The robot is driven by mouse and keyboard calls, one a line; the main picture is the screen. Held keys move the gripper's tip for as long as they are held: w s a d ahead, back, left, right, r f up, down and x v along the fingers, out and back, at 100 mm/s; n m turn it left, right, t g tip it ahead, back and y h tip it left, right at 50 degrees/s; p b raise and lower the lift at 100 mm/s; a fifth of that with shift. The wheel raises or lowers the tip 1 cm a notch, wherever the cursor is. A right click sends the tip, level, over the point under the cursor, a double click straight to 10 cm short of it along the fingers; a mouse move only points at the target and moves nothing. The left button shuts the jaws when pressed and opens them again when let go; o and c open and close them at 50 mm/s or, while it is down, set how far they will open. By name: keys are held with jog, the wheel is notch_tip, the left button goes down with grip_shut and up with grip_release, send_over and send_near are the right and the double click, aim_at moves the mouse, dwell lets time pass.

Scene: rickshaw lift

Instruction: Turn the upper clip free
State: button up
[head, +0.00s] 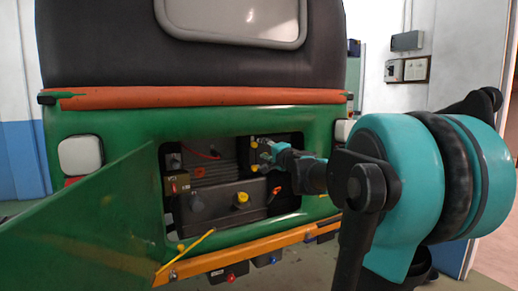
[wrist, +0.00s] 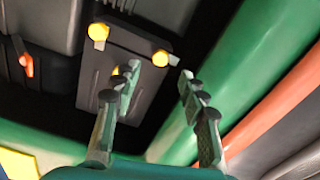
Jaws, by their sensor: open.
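My gripper (head: 266,154) reaches from the right into the opening in the green rickshaw body, with its open jaws near the small yellow clips. In the wrist view, my gripper (wrist: 158,76) has its two fingers spread apart with nothing held between them. A yellow clip (wrist: 161,58) at the corner of a dark panel (wrist: 104,78) shows just beyond and between the fingertips; it seems to be the upper clip. A second yellow clip (wrist: 98,32) sits at the panel's other corner. In the head view, the upper clip (head: 253,142) is just above the fingertips. Contact cannot be told.
The green body edge (wrist: 225,75) runs close to the right finger in the wrist view. Inside the opening are a grey box with a yellow knob (head: 241,199) and an orange part (head: 197,171). A green flap (head: 90,225) stands open at the left.

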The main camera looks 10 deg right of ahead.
jog(key=v, duration=0.6)
jog(key=s+a+f+n+g, duration=0.3)
jog(key=s+f, duration=0.2)
jog(key=f, duration=0.4)
jog(key=s+a+f+n+g, duration=0.3)
jog(key=s+f, duration=0.1)
jog(key=f, duration=0.4)
jog(key=s+a+f+n+g, duration=0.25)
jog(key=s+f, duration=0.25)
jog(key=f, duration=0.4)
jog(key=s+d+f+n+g+h, duration=0.1)
jog(key=s+d+f+g+h, duration=0.1)
jog(key=s+d+f, duration=0.2)
jog(key=s+d+f+n+g+h, duration=0.2)
jog(key=s+d+f+h, duration=0.1)
jog(key=s+f, duration=0.8)
jog(key=shift+d+f+h, duration=0.3)
jog(key=shift+d+f, duration=0.2)
jog(key=shift+d, duration=0.05)
jog(key=shift+n+g, duration=0.25)
